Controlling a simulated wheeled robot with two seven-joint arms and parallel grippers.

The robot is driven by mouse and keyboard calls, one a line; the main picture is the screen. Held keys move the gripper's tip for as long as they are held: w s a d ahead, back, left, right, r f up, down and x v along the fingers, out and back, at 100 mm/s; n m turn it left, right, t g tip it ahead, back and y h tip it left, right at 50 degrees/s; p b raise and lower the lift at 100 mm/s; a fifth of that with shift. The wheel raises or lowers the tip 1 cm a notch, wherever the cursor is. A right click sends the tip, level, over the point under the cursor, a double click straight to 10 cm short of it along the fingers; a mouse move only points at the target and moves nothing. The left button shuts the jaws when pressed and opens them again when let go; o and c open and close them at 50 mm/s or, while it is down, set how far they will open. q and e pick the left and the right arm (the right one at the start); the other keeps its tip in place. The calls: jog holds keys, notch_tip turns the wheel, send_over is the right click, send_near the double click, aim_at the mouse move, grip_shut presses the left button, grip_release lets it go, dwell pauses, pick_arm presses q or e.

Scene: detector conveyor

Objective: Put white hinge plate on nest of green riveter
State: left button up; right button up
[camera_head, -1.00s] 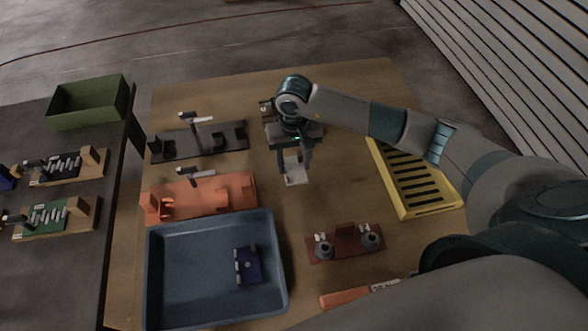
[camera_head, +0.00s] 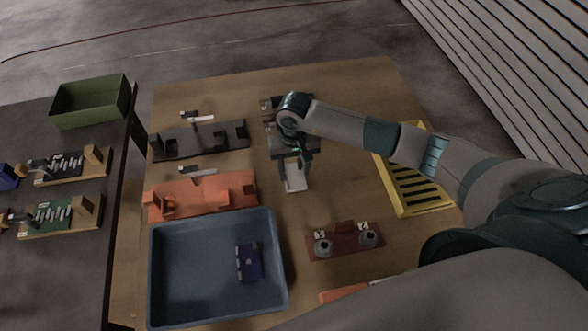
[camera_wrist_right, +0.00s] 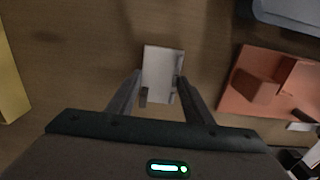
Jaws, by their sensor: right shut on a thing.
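The white hinge plate (camera_head: 295,178) hangs between the fingers of my right gripper (camera_head: 293,160) over the middle of the wooden table. In the right wrist view the plate (camera_wrist_right: 163,72) sits between the two fingertips (camera_wrist_right: 160,88), and the gripper is shut on it. A small dark hinge part shows at its near left corner. A fixture with a green plate on a wooden base (camera_head: 60,216) stands on the dark table at the left, and looks like the green riveter. Its nest is too small to make out. My left gripper is not in view.
A black fixture (camera_head: 198,141) and an orange fixture (camera_head: 215,194) stand left of the gripper. A blue tray (camera_head: 160,285) holds a dark blue plate (camera_head: 248,262). A brown holder (camera_head: 345,240), a yellow slotted tray (camera_head: 420,205) and a green bin (camera_head: 90,112) are also there.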

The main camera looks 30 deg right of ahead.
aim_at(294, 175)
jog(key=o, duration=1.2)
jog(key=shift+r, duration=0.1)
jog(key=shift+r+p, duration=0.1)
jog(key=shift+p, duration=0.3)
jog(key=shift+w+r+b, duration=0.1)
jog(key=shift+r+b, duration=0.05)
jog(key=shift+b, duration=0.2)
jog(key=shift+r+b, duration=2.3)
jog(key=shift+r, duration=3.5)
